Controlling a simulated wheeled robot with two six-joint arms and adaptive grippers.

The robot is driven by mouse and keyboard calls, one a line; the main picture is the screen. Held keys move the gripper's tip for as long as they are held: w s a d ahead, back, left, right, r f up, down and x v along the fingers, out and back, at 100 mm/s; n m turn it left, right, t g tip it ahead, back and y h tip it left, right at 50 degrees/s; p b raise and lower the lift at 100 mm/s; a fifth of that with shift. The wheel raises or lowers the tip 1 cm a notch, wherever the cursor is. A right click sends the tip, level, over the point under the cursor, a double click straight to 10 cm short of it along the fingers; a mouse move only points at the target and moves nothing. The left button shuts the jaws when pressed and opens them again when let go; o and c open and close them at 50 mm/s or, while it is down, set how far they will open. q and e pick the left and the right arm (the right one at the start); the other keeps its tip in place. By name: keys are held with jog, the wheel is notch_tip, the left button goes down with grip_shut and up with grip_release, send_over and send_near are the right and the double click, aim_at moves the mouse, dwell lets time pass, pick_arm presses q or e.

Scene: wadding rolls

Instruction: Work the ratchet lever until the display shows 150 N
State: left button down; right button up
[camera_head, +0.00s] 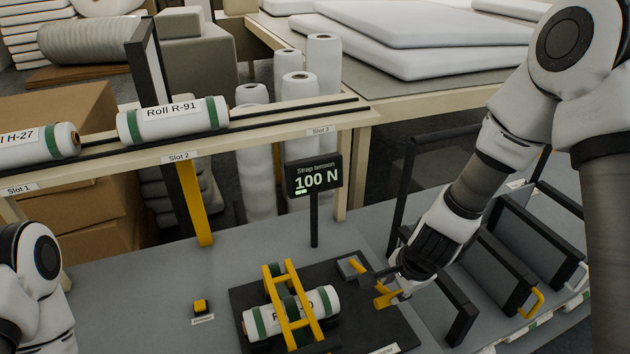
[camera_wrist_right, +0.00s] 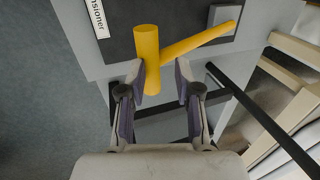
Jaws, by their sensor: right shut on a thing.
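The strap tension display (camera_head: 313,176) stands on a black post and reads "100 N", with a short green bar under it. The yellow ratchet lever (camera_head: 388,299) is at the right side of the black tensioner base (camera_head: 405,336). My right gripper (camera_head: 382,283) is at the lever and shut on its handle. The right wrist view shows the yellow handle (camera_wrist_right: 147,50) reaching down between the fingers, nearer the left one. A white roll with green bands (camera_head: 322,301) lies on the base under a yellow frame (camera_head: 295,298). My left gripper is out of view.
A yellow button (camera_head: 201,306) sits on the grey table left of the base. Rolls R-91 (camera_head: 172,121) and H-27 (camera_head: 38,146) lie on the rack behind. The table left of the button is clear.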

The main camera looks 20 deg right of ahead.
jog(key=shift+s+f+b, duration=1)
jog(key=shift+f+b, duration=1.6)
jog(key=shift+f, duration=0.1)
jog(key=w+r+p, duration=0.1)
jog(key=r+p, duration=0.2)
jog(key=w+r+p, duration=0.1)
jog(key=r+p, duration=0.3)
jog(key=w+r+p, duration=0.1)
jog(key=r+p, duration=0.2)
jog(key=p, duration=0.1)
jog(key=shift+r, duration=0.4)
jog(key=shift+f, duration=0.1)
notch_tip(320, 180, up, 6)
jog(key=p, duration=0.6)
jog(key=shift+w, duration=0.1)
